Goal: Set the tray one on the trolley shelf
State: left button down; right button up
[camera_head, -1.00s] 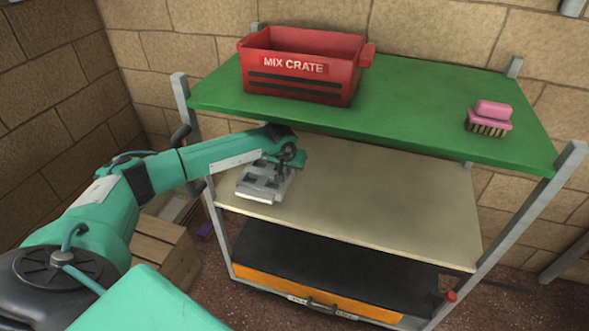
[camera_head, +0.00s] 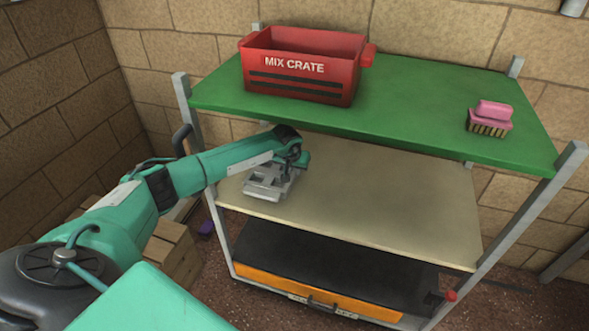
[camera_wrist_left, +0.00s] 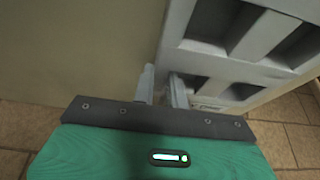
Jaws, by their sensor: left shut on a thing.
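The tray (camera_head: 267,186) is light grey with several square openings. It is at the left end of the trolley's beige middle shelf (camera_head: 390,205), over its front left part; I cannot tell whether it touches the shelf. My left gripper (camera_head: 291,168) is shut on the tray at its right side in the head view. In the left wrist view, the finger tips of my left gripper (camera_wrist_left: 162,88) are close together at the near edge of the tray (camera_wrist_left: 225,52). My right gripper is not in view.
A red mix crate (camera_head: 300,78) and a pink brush (camera_head: 490,118) stand on the green top shelf (camera_head: 410,110) above. The middle shelf is clear to the right. Wooden crates (camera_head: 175,250) stand at the left.

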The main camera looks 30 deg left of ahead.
pick_arm(q)
jog(key=c, duration=1.4)
grip_release()
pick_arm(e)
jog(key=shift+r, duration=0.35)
pick_arm(q)
jog(key=shift+r, duration=0.1)
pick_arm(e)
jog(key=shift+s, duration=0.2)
